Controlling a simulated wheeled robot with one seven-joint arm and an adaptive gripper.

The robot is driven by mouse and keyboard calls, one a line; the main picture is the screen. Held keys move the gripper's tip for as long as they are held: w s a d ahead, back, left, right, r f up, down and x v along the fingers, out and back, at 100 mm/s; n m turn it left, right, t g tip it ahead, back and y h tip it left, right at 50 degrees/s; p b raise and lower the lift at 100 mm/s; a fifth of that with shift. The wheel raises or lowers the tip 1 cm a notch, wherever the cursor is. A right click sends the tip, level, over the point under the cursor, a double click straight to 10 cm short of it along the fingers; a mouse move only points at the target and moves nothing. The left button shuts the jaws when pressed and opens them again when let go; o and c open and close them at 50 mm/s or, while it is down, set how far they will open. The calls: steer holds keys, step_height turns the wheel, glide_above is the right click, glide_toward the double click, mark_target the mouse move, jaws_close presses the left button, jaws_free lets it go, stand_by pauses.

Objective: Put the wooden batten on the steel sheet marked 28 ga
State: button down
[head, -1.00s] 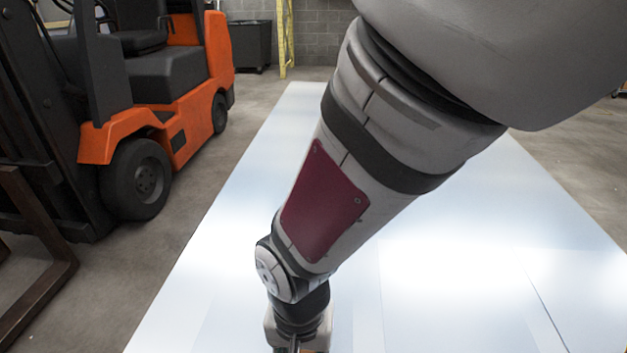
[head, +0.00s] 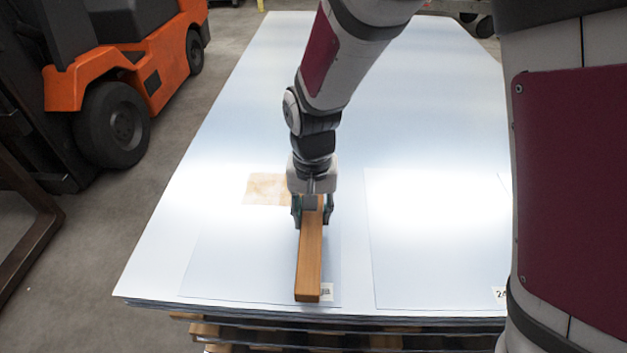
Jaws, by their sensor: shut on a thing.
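The wooden batten (head: 309,262) is a long brown bar in the head view, pointing toward the near edge of the stack. My gripper (head: 312,212) points down and is shut on its far part. The batten lies over the left thin steel sheet (head: 225,260); I cannot tell whether it touches the sheet. A small label (head: 327,291) beside the batten's near end is partly covered and too small to read surely. The right steel sheet (head: 430,240) has a label (head: 500,294) starting with "2", its end hidden by my arm.
Both sheets lie on a large stack of steel (head: 240,100) on wooden pallets (head: 205,330). A tan patch (head: 267,189) lies beyond the batten, left of my gripper. An orange forklift (head: 125,75) stands at the left. The right sheet's visible surface is clear.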

steer(key=shift+f, duration=1.3)
steer(key=shift+f+b, duration=0.1)
steer(key=shift+b, duration=0.2)
steer(key=c, duration=1.1)
jaws_free()
